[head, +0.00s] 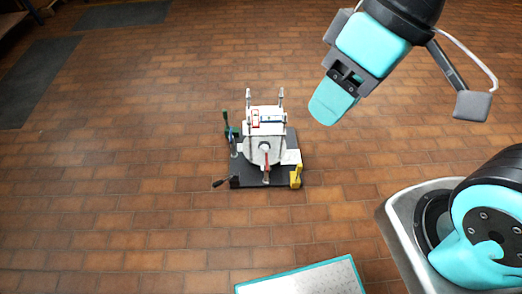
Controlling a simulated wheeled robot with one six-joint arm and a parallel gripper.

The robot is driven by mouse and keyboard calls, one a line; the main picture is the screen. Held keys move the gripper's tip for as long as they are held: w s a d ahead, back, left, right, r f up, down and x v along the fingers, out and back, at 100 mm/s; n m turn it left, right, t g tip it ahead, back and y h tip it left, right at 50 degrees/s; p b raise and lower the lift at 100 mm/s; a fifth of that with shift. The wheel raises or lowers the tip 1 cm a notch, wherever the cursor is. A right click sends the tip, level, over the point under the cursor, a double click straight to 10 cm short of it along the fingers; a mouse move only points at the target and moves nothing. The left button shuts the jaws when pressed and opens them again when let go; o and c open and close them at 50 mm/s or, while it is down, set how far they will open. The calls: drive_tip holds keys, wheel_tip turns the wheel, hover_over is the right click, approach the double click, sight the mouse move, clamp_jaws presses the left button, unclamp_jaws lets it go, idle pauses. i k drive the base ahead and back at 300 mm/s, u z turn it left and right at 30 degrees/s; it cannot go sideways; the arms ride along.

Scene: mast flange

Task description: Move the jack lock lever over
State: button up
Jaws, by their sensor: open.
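A small mast flange assembly (266,121) stands on a dark base plate (280,184) on the floor, near the middle of the head view. It carries several levers: a green-topped one (227,124) at the left, a red one (267,166) at the front centre, and one with a black knob (218,184) sticking out at the front left. A yellow part (296,176) sits at the front right corner. I cannot tell which is the jack lock lever. My gripper (332,102) hangs up and right of the assembly, apart from it, open, with nothing seen in it.
The brown tiled floor (120,190) around the assembly is clear. Dark mats (40,80) lie at the far left. A light panel with a teal edge (300,278) is at the bottom. My own arm and base fill the right side.

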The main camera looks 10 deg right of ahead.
sight(220, 182)
drive_tip(key=u, duration=1.9)
drive_tip(key=k, duration=0.75)
drive_tip(key=z, duration=0.95)
drive_tip(key=i, duration=0.5)
drive_tip(key=z, duration=0.1)
